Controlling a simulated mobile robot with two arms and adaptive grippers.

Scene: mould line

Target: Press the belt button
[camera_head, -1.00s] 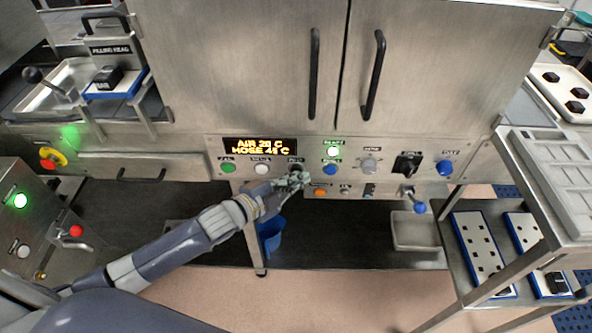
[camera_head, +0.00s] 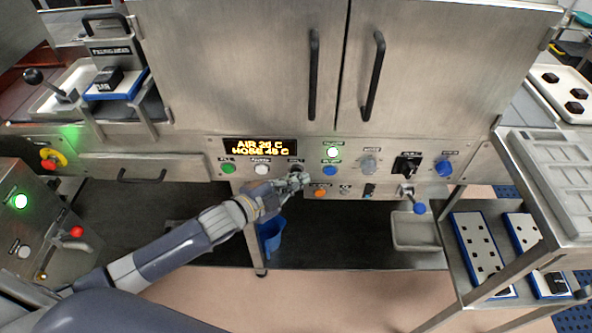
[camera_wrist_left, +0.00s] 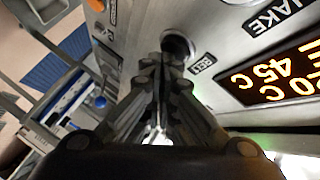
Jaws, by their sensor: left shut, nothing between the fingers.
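The belt button is a dark round button (camera_wrist_left: 178,45) on the steel panel in the left wrist view, beside a label that reads roughly BELT (camera_wrist_left: 203,65). In the head view my left gripper (camera_head: 303,179) is at the panel's front and largely covers that button. The gripper is shut and empty. In the wrist view its closed fingertips (camera_wrist_left: 163,64) lie just in front of the button's lower edge; whether they touch it I cannot tell. My right gripper is not in view.
The panel carries a lit amber display (camera_head: 260,147), a green button (camera_head: 227,168), a white button (camera_head: 262,169), a blue button (camera_head: 329,170), an orange button (camera_head: 320,191) and a black rotary switch (camera_head: 407,165). A blue bucket (camera_head: 271,236) is below. Cabinet doors (camera_head: 240,70) are above.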

